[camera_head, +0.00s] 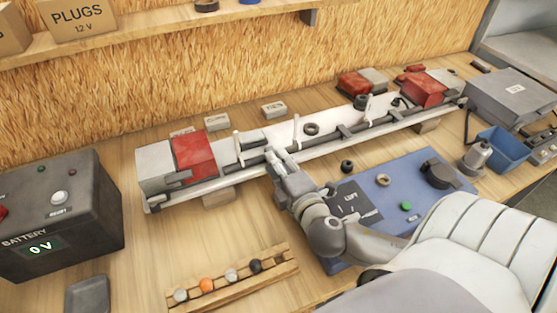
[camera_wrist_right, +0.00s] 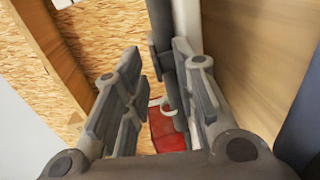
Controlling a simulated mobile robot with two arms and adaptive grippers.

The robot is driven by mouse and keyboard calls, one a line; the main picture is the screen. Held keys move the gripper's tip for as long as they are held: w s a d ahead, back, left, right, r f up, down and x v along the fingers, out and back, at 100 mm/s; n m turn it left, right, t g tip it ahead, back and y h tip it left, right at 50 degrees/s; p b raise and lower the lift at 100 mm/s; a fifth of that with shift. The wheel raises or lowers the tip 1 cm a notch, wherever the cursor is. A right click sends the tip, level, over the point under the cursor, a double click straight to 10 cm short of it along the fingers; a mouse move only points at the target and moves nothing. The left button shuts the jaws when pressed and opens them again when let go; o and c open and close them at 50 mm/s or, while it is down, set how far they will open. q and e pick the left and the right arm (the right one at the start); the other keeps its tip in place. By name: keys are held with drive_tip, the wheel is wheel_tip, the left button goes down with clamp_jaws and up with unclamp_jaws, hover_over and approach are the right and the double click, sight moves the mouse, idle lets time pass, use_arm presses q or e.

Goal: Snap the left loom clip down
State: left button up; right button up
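The white trailer beam (camera_head: 222,152) lies across the bench, with a dark loom (camera_head: 345,130) along its front side. The left loom clip (camera_head: 239,150) is a thin white strap standing upright beside the left red lamp (camera_head: 194,153). Two similar white clips, the middle one (camera_head: 296,131) and the right one (camera_head: 368,112), also stand up. My right gripper (camera_head: 279,162) is at the beam's front edge, right of the left clip. In the wrist view its fingers (camera_wrist_right: 158,100) are apart and empty; a curved white clip (camera_wrist_right: 170,107) and red lamp (camera_wrist_right: 168,133) show beyond them. My left gripper is out of view.
A battery box (camera_head: 62,215) stands at left. A wooden rack (camera_head: 232,281) with several small round parts lies in front. A blue panel (camera_head: 400,190) lies right of my gripper. A blue bin (camera_head: 503,148) and grey box (camera_head: 508,98) stand at right.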

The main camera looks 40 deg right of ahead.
drive_tip(key=shift+s, duration=0.15)
drive_tip(key=shift+v, duration=3.65)
drive_tip(key=shift+r, duration=0.1)
drive_tip(key=shift+s, duration=0.1)
